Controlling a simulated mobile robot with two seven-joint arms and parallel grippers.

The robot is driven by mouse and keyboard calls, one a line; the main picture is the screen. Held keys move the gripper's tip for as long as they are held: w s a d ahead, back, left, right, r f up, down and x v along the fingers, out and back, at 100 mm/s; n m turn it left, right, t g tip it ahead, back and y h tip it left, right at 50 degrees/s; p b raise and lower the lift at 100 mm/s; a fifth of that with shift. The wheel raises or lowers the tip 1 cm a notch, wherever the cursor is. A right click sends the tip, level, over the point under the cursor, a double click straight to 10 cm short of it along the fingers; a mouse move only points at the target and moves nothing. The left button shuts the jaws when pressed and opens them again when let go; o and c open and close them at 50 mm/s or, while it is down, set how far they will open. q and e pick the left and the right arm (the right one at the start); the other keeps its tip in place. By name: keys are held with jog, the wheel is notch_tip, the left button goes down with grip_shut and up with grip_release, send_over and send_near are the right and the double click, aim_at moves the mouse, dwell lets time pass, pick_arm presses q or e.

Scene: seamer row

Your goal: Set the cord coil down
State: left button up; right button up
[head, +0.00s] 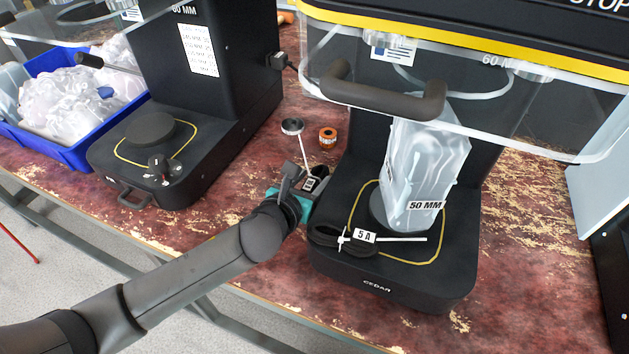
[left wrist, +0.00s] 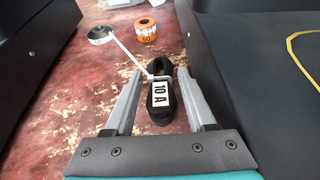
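A black cord coil labelled 10 A (left wrist: 160,103) sits between the fingers of my left gripper (left wrist: 160,92) in the left wrist view. It appears to lie on the worn red bench top, with gaps between it and both fingers. Its white tie tail points away toward a dark round roll. In the head view my left gripper (head: 303,182) is low over the bench, between the two black machines, and partly hides the coil (head: 311,183). A second black coil labelled 5 A (head: 345,241) lies on the right machine's base. My right gripper is not in view.
The right machine (head: 390,285) holds a clear bag (head: 425,175) labelled 50 MM. The left machine (head: 200,155) stands beside a blue bin (head: 75,150) of bags. A dark roll (head: 292,126) and an orange roll (head: 328,137) lie behind my left gripper.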

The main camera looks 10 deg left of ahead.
aim_at(311, 180)
pick_arm(q)
grip_shut()
jog(key=shift+r, duration=0.15)
dwell(0.4)
jog(key=shift+r, duration=0.15)
jog(key=shift+r+p, duration=0.55)
jog(key=shift+r, duration=0.1)
jog(key=shift+r+p, duration=0.65)
jog(key=shift+r, duration=0.5)
jog(key=shift+r+p, duration=0.95)
jog(key=shift+r, duration=0.8)
jog(key=shift+r+p, duration=0.65)
jog(key=shift+r, duration=0.55)
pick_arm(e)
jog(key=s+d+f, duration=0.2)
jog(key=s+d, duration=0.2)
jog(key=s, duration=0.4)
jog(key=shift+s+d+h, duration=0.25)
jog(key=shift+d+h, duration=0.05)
